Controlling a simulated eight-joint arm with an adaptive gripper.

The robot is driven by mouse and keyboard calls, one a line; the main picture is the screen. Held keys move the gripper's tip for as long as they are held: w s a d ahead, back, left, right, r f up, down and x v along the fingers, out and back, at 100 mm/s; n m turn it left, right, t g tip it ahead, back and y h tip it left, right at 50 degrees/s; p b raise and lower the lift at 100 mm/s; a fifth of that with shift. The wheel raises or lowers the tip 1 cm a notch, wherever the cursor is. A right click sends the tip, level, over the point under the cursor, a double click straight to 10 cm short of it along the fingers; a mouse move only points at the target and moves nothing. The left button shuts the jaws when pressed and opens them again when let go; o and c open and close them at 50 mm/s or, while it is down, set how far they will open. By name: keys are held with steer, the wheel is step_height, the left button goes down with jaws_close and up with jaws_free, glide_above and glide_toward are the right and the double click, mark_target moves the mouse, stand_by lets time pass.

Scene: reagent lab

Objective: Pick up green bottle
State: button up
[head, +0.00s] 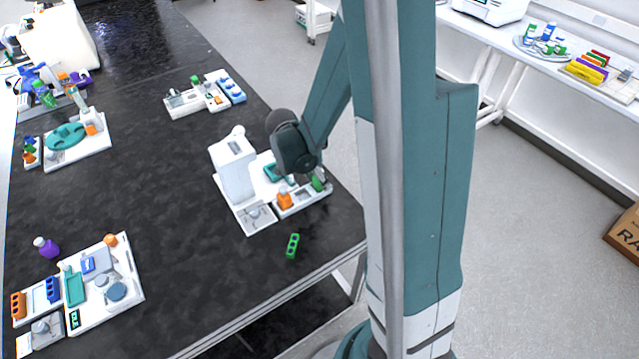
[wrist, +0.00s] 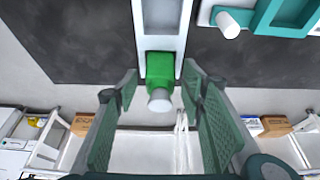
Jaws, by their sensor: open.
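The green bottle (wrist: 160,72) stands between my gripper's open fingers in the wrist view, with its pale cap toward me. It sits at the end of a white tray (wrist: 143,28). In the head view the green bottle (head: 318,184) shows at the right end of the white station, close to my gripper (head: 308,178), which is partly hidden by my arm. My gripper (wrist: 160,125) is open, with a green pad on each side of the bottle. A gap shows on the left; on the right the finger is very near the bottle, and I cannot tell whether it touches.
An orange block (head: 284,201) sits on the same station, beside a white upright device (head: 233,168). A green rack (head: 292,246) lies on the dark table (head: 200,260) in front. Other stations stand to the left and back. The table's right edge is close to the bottle.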

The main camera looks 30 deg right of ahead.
steer(key=shift+c, duration=0.4)
steer(key=c, duration=0.9)
steer(key=shift+r, duration=0.2)
steer(key=shift+c, duration=0.2)
steer(key=shift+r+p, duration=0.75)
steer(key=shift+r, duration=4.05)
